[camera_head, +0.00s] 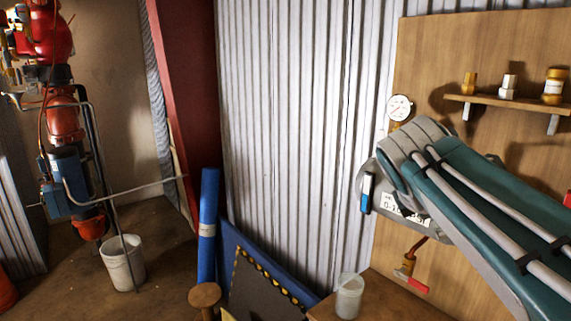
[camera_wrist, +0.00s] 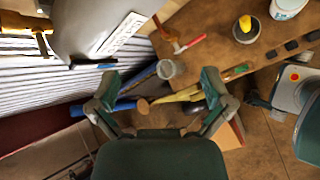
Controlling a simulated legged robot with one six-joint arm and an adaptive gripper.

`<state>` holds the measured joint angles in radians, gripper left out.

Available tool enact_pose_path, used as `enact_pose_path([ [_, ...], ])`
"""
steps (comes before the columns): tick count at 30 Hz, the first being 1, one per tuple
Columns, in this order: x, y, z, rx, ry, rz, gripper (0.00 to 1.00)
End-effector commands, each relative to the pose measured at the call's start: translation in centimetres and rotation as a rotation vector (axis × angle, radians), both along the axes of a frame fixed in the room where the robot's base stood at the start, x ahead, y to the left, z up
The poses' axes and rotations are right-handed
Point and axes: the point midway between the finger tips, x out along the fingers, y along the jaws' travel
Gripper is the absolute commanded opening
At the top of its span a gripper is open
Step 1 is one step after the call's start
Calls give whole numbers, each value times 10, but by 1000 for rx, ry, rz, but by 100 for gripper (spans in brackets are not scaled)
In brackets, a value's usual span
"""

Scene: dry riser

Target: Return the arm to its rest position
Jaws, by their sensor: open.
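My teal-and-grey arm reaches in from the right in the camera_head view, bent in front of the wooden wall board. My gripper is not clear in that view. In the camera_wrist view my gripper (camera_wrist: 159,83) has its two teal fingers spread wide, with nothing between them. Beyond them lie the bench edge and the floor. A grey body with a white label (camera_wrist: 123,33) is close at the upper left of the wrist view. The label also shows behind my arm in the camera_head view (camera_head: 402,208).
A red-handled valve (camera_head: 410,279) and gauge (camera_head: 399,108) are on the wooden board (camera_head: 480,60). A translucent cup (camera_head: 349,296) stands on the bench (camera_head: 392,303).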

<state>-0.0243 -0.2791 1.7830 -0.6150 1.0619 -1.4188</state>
Motion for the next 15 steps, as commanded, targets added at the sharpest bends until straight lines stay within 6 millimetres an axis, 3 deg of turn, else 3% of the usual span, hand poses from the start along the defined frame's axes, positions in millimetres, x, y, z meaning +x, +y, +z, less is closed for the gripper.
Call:
enact_pose_path([
  [15,-127,65,-146,976,-277,-843,100],
])
